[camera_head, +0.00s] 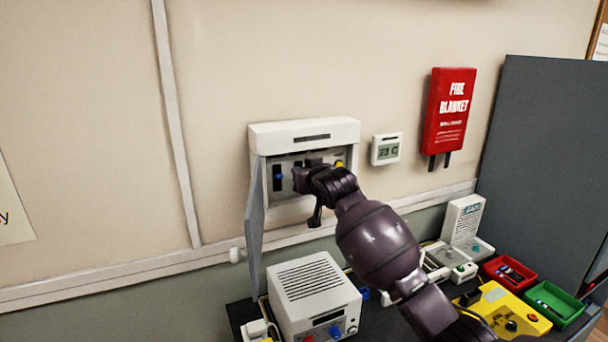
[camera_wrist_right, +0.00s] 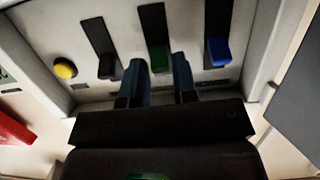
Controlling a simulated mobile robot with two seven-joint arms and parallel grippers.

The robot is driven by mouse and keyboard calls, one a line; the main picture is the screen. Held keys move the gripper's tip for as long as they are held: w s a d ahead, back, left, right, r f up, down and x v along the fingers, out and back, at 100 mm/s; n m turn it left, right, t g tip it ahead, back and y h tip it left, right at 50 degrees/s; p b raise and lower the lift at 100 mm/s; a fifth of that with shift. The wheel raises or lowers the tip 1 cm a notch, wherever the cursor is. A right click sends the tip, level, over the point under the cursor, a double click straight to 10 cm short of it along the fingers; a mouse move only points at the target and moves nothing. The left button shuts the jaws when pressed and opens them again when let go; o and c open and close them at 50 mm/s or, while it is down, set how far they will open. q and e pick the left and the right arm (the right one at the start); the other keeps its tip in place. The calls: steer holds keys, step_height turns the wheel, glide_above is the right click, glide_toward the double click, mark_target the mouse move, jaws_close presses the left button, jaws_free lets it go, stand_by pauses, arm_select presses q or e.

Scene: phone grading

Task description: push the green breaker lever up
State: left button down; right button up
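The green breaker lever (camera_wrist_right: 157,58) shows in the right wrist view, at the lower end of its dark slot in that picture. The black lever (camera_wrist_right: 107,66) and blue lever (camera_wrist_right: 218,52) sit at the same end of theirs. This view is turned over compared with the head view. My right gripper (camera_wrist_right: 160,66) is open, with one finger on each side of the green lever; I cannot tell if they touch it. In the head view my right gripper (camera_head: 306,181) is at the breaker box (camera_head: 262,137) and hides the green lever. My left gripper is out of view.
The box's door (camera_head: 254,225) hangs open at its left. A yellow button (camera_wrist_right: 65,68) is beside the black lever. A thermostat (camera_head: 386,149) and red fire blanket case (camera_head: 449,110) are on the wall. A white power unit (camera_head: 308,290) stands below.

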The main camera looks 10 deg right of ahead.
steer(key=shift+o, duration=1.4)
steer(key=b+v, duration=0.1)
steer(key=v, duration=0.9)
steer(key=shift+s+b, duration=0.3)
steer(key=shift+s, duration=0.1)
steer(key=shift+r, duration=0.1)
